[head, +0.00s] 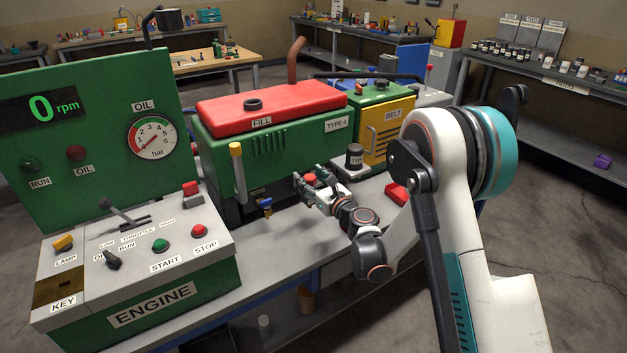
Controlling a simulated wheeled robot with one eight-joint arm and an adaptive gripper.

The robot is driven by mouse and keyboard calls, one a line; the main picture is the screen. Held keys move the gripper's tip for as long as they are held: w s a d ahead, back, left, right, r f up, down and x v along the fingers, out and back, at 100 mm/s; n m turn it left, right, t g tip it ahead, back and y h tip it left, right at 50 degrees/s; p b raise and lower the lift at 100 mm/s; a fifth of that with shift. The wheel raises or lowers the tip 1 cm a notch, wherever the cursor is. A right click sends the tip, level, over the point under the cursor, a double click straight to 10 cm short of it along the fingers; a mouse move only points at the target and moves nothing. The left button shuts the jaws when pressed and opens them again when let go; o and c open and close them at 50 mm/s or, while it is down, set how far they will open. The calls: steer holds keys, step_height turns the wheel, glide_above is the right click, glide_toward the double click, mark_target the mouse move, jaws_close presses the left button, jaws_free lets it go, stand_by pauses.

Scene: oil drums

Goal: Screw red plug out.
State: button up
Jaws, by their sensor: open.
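A small red part (309,180), which looks like the red plug, shows low on the front of the green engine block, right at my gripper. My gripper (308,185) is open, with its fingers close around or beside this red part. The fingers hide some of it, and I cannot tell whether they touch it. The engine (213,155) has a red top cover (290,98) with a black filler cap (252,104) above a FILL label.
A blue-handled valve (265,206) and a yellow-topped dipstick (237,165) are left of my gripper. A dark filter (354,156) stands to the right, near a red block (397,193). The control console (175,278) fills the front left. The grey bench is clear below my gripper.

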steer(key=shift+w+a, duration=0.15)
steer(key=shift+w, duration=0.1)
steer(key=c, duration=1.2)
steer(key=shift+w+n+g+y, duration=0.1)
steer(key=shift+n+g+y, duration=0.6)
steer(key=shift+y, duration=0.2)
steer(key=n+g+y, duration=0.4)
steer(key=g, duration=0.1)
steer(key=shift+n+g+y, duration=0.3)
steer(key=shift+n+g, duration=0.2)
steer(key=shift+g, duration=0.1)
